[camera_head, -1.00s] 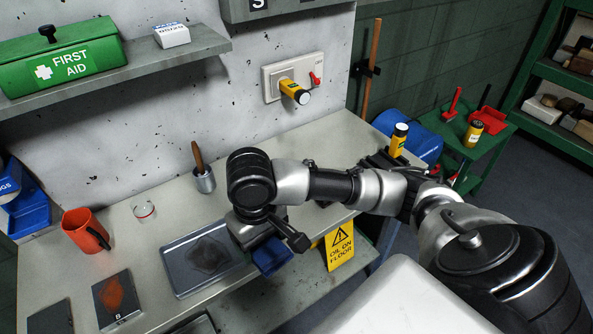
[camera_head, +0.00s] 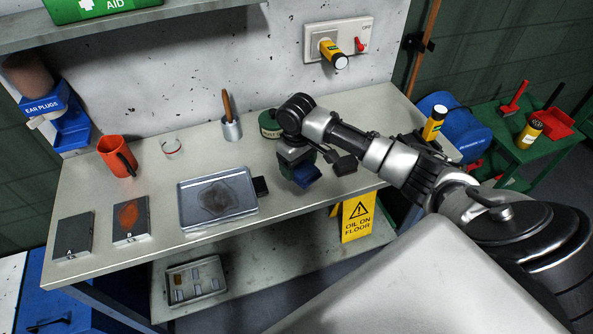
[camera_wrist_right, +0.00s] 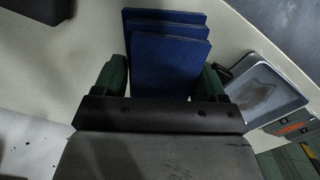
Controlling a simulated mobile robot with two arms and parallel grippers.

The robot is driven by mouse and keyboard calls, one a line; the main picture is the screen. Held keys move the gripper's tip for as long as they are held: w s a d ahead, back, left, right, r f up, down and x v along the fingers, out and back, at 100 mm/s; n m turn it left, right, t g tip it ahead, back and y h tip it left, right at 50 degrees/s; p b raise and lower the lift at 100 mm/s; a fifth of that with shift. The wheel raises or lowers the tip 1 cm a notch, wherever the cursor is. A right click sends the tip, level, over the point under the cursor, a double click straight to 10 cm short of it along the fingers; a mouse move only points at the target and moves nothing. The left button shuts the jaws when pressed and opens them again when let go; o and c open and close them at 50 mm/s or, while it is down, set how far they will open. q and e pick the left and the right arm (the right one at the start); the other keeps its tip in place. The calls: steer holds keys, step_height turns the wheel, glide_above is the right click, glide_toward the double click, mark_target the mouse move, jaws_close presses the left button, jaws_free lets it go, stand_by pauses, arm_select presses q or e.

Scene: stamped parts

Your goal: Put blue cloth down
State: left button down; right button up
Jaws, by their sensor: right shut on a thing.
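The blue cloth (camera_head: 306,175) is a folded, layered pad. My right gripper (camera_wrist_right: 162,82) is shut on it, with the cloth between its two green fingers. In the wrist view the blue cloth (camera_wrist_right: 170,60) sticks out beyond the fingers. In the head view the gripper and cloth are over the workbench (camera_head: 285,225), right of the metal tray, near the front edge. I cannot tell whether the cloth touches the bench top. My left gripper is in neither view.
The metal tray (camera_head: 186,212) holds a dark stain. A small black piece (camera_head: 260,187) lies beside it. A green tin (camera_head: 269,124) stands behind my gripper and a dark block (camera_head: 345,165) lies to its right. A brush pot (camera_head: 231,130) and orange mug (camera_head: 116,158) stand farther left.

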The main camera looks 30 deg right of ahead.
mark_target(296, 172)
steer(key=shift+w+d+f, duration=0.15)
steer(key=shift+w+f, duration=0.25)
steer(key=shift+w, duration=0.3)
steer(key=shift+f, duration=0.25)
steer(key=shift+f+p, duration=0.35)
steer(key=shift+f, duration=1.45)
steer(key=shift+f, duration=0.15)
steer(key=o, duration=0.8)
steer(key=r, duration=0.8)
steer(key=r+b, duration=0.1)
steer(key=r, duration=0.3)
steer(key=shift+w+r, duration=0.15)
steer(key=shift+w, duration=0.1)
